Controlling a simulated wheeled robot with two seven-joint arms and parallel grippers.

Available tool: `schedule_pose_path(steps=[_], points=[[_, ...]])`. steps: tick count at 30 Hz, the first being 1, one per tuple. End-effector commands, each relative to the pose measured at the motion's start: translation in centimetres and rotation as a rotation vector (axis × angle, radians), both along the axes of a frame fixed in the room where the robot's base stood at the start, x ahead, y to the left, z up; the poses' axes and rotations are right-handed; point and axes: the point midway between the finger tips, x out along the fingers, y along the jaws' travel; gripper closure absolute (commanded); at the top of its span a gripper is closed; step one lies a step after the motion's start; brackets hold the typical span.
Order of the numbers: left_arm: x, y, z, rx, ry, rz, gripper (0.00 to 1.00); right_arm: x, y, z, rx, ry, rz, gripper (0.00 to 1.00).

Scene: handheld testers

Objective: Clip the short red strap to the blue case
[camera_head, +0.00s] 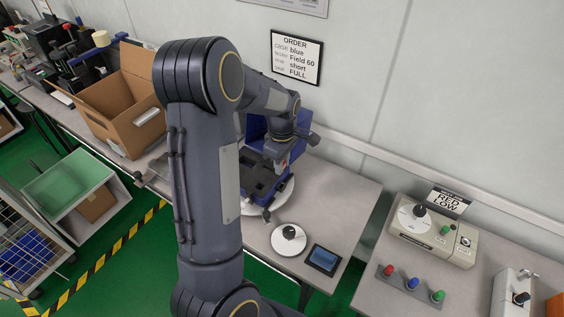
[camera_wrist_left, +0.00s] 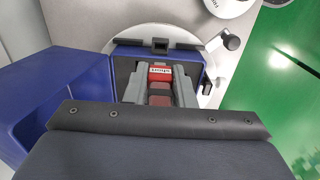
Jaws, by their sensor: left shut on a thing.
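The blue case (camera_head: 252,183) stands open on a round white plate (camera_head: 285,192), with its lid raised at the back and a dark insert inside. It also shows in the left wrist view, with the lid (camera_wrist_left: 55,95) at the left. My left gripper (camera_head: 284,160) reaches down over the case. In the left wrist view its fingers (camera_wrist_left: 160,75) are shut on the short red strap (camera_wrist_left: 160,70), which has a label reading "Short". The strap is over the case near a black latch-like part (camera_wrist_left: 160,45); I cannot tell whether they touch. My right gripper is not in view.
A cardboard box (camera_head: 120,105) stands open at the left. A white dial (camera_head: 288,238) and a small screen device (camera_head: 322,260) lie on the table in front. A control box (camera_head: 432,232) and a button bar (camera_head: 410,286) are on the right table, across a gap.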

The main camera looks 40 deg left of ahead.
Motion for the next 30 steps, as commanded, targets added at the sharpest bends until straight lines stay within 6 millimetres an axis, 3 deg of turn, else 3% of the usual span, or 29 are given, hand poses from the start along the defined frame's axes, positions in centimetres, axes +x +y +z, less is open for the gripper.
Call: schedule_pose_path(steps=[15, 30], points=[[0.0, 0.0, -4.1, 0.0, 0.002, -0.004, 1.0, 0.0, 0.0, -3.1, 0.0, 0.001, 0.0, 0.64], [0.0, 0.0, -4.6, 0.0, 0.001, -0.003, 1.0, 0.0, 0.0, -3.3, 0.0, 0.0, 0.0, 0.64]])
